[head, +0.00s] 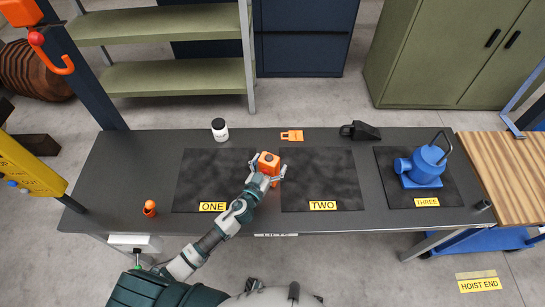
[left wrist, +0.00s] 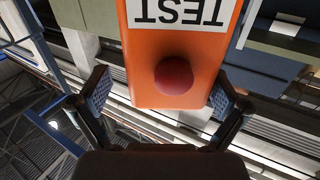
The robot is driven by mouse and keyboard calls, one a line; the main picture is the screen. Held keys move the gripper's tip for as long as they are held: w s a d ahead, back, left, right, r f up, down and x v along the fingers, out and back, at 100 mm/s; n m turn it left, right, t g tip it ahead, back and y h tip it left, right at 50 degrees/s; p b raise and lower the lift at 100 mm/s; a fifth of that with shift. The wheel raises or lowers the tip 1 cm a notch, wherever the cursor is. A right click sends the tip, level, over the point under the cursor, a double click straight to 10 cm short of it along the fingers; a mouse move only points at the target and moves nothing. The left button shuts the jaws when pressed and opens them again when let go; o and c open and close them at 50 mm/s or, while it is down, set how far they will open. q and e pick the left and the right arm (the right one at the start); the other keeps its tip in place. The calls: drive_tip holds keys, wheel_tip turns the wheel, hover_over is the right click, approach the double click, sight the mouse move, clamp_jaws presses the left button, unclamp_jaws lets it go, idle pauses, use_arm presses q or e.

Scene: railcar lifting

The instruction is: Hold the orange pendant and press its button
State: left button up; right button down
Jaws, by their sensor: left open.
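The orange pendant (head: 269,159) is at the middle of the bench, between mats ONE and TWO in the head view. In the left wrist view the pendant (left wrist: 172,82) fills the upper middle, with a white TEST label and a round red button (left wrist: 173,76) facing the camera. My left gripper (head: 268,172) is open, with its fingers on either side of the pendant. In the left wrist view the fingertips (left wrist: 160,92) look apart from the pendant's sides; contact cannot be told. The pendant's far side is hidden. My right gripper is not in view.
Mats ONE (head: 195,170) and TWO (head: 335,175) are bare. A blue pump-like object (head: 425,167) stands on mat THREE. A white jar (head: 220,130), an orange tag (head: 292,136) and a black object (head: 360,131) lie along the back. A small orange item (head: 150,208) stands front left.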

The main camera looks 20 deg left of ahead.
use_arm(q)
drive_tip(key=shift+w+d, duration=0.25)
drive_tip(key=shift+w, duration=0.75)
drive_tip(key=shift+w+a, duration=0.2)
drive_tip(key=shift+a+f, duration=0.15)
drive_tip(key=shift+a, duration=0.5)
drive_tip(key=shift+c, duration=1.2)
drive_tip(key=shift+d, duration=0.15)
drive_tip(key=c, duration=0.4)
drive_tip(key=shift+d, duration=0.4)
drive_tip(key=c, duration=0.8)
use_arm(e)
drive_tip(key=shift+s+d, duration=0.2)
use_arm(q)
drive_tip(key=shift+a, duration=0.25)
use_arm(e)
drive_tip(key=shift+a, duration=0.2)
